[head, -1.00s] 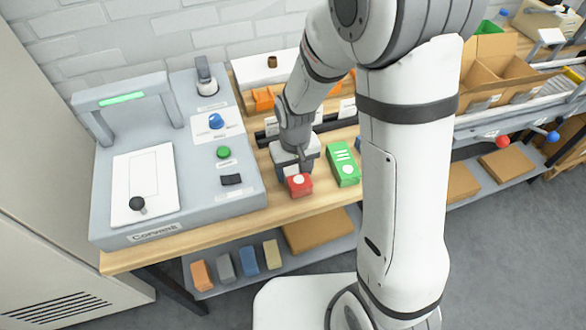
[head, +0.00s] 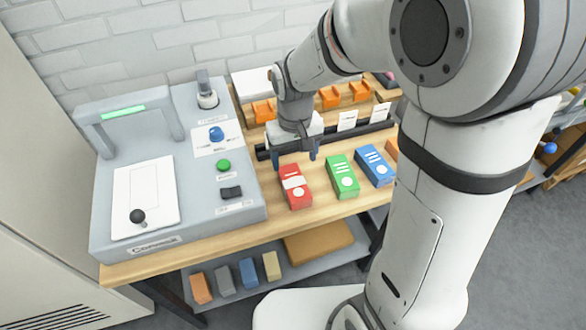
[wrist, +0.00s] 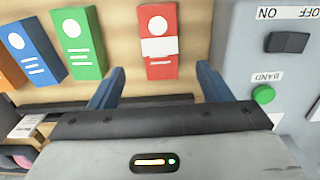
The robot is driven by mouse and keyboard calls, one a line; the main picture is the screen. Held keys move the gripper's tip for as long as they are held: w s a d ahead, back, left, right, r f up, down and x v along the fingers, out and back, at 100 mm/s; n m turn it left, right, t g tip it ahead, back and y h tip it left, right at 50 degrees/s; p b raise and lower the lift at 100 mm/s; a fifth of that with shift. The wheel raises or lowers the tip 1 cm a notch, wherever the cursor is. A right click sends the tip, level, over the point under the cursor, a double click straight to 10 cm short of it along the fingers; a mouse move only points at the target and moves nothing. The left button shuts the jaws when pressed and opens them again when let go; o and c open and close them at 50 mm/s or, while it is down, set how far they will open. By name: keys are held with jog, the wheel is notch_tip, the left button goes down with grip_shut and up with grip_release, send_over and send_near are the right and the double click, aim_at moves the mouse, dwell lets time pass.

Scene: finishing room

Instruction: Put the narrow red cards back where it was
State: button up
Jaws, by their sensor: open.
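The narrow red card box (head: 296,193), with a white band across it, lies on the wooden bench just right of the grey machine. It also shows in the wrist view (wrist: 158,66). My gripper (head: 296,164) is open and empty behind and above the red box, its two dark blue fingers apart. In the wrist view, the fingers (wrist: 158,80) stand to either side of the red box's near end, with a visible gap on each side. The box appears free of them.
A green box (head: 342,184) and a blue box (head: 374,172) lie in a row right of the red one. The grey machine (head: 215,195) with buttons stands close on the left. A dark rail (head: 345,140) with white labels and orange holders (head: 330,97) are behind.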

jog(key=s+d+r+m+t, duration=0.2)
jog(key=s+d+r+m, duration=0.1)
jog(key=s+d+r, duration=0.6)
jog(key=s+d, duration=0.3)
jog(key=shift+s+t, duration=0.2)
jog(key=shift+t, duration=0.2)
